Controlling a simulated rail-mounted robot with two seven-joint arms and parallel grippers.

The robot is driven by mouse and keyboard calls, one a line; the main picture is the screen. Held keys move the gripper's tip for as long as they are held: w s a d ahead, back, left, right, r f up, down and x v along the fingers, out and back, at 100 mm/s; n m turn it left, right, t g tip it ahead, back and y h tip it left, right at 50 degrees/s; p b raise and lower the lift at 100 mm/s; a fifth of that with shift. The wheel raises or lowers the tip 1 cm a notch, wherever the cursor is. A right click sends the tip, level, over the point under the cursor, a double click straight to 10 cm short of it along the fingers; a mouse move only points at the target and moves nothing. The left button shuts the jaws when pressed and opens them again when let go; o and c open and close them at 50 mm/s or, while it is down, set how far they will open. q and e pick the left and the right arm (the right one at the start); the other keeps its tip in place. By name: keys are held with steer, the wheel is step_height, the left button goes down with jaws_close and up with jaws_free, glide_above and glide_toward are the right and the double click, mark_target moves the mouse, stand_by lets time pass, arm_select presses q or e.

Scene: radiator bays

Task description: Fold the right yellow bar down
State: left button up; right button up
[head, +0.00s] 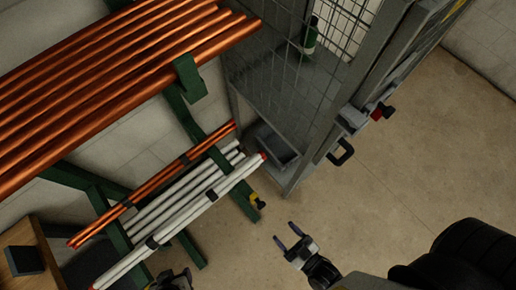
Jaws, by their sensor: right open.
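A small yellow piece with a dark knob (257,201) sits at the free end of the right lower green rack arm; it is the only clear yellow part I see near the right side. No long yellow bar shows clearly. My right gripper (287,236) is open and empty, over the floor below and to the right of the yellow piece, apart from it. A dark shape at the bottom edge (174,281) looks like my left gripper, cut off by the frame; its jaws cannot be made out.
White pipes (185,208) and copper pipes (160,185) lie on the lower rack arms. More copper pipes (110,75) lie on the upper green rack. The floor (400,180) at the right is clear.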

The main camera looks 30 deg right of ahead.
mark_target(258, 201)
steer(key=w+a, duration=0.1)
steer(key=w, duration=0.7)
steer(key=w+a, duration=0.1)
steer(key=w, duration=0.4)
steer(key=shift+a, duration=0.3)
steer(key=shift+c, duration=0.3)
jaws_close()
